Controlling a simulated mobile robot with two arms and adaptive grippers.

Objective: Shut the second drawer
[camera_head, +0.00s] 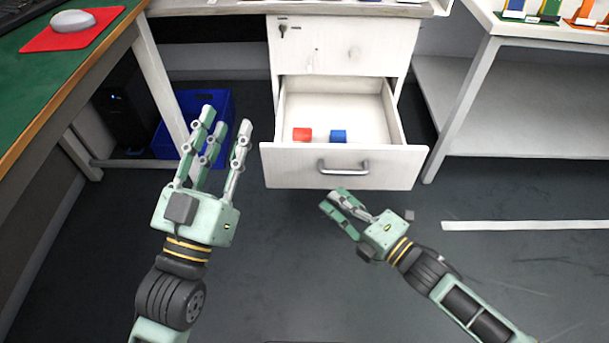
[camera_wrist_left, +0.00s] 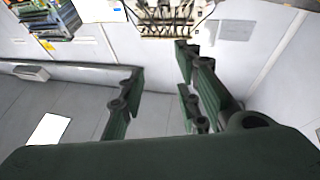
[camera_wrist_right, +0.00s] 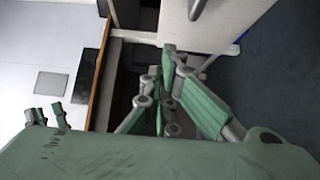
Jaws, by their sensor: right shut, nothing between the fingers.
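The second drawer (camera_head: 300,166) of a white cabinet (camera_head: 345,48) is pulled out, below a closed top drawer with a keyhole.
A green-topped desk (camera_head: 35,75) with a mouse (camera_head: 73,20) on a red pad stands at the left. A blue bin (camera_head: 172,145) is under it. A white shelf table (camera_head: 520,95) stands at the right. The floor (camera_head: 290,270) between my arms is clear.

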